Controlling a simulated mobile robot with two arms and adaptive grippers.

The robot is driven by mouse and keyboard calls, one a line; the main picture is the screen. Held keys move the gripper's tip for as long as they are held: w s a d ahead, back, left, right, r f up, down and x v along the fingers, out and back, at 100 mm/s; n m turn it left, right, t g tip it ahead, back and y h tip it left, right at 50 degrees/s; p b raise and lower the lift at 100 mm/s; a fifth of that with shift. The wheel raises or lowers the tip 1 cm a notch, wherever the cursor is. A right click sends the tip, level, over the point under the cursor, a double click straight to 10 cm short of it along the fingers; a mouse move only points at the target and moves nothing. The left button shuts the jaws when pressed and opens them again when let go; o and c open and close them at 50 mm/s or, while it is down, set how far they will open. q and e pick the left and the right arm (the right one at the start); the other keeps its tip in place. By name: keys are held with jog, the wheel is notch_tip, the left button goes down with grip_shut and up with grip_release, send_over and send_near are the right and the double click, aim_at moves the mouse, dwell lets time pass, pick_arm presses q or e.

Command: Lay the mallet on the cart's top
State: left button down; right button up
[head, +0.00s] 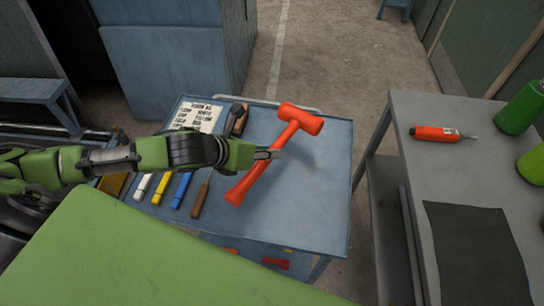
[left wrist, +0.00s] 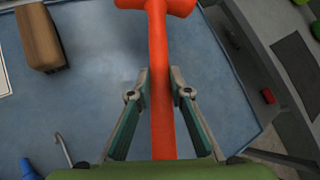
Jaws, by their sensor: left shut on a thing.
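The orange-red mallet (head: 256,175) is in my left gripper (head: 270,154), over the blue top of the cart (head: 315,205). The mallet lies slantwise, its head toward the back and its handle end toward the front. A soft shadow shows on the top to its right, so it seems held above the surface; the exact gap is unclear. In the left wrist view the fingers (left wrist: 161,95) are on both sides of the mallet's handle (left wrist: 159,60), and the mallet's head is cut off by the top edge. My right gripper is not in view.
A lettered card (head: 199,115), a brown block (head: 240,121) and several tools, including a blue one (head: 182,190), fill the cart's left side. Its right side is bare. A grey bench (head: 420,180) at right bears an orange tool (head: 436,133), green containers (head: 520,108) and a dark mat (head: 475,255).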

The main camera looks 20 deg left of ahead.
pick_arm(q)
jog(key=shift+x, duration=1.45)
notch_tip(320, 180, down, 2)
jog(key=shift+a+f+p, duration=0.1)
jog(key=shift+p, duration=0.6)
jog(key=shift+f, duration=0.45)
jog(key=c, duration=2.3)
grip_release()
jog(key=shift+a+f, duration=0.1)
jog(key=shift+f, duration=0.2)
jog(key=o, duration=0.4)
jog(key=shift+s, duration=0.1)
jog(key=shift+r, duration=0.1)
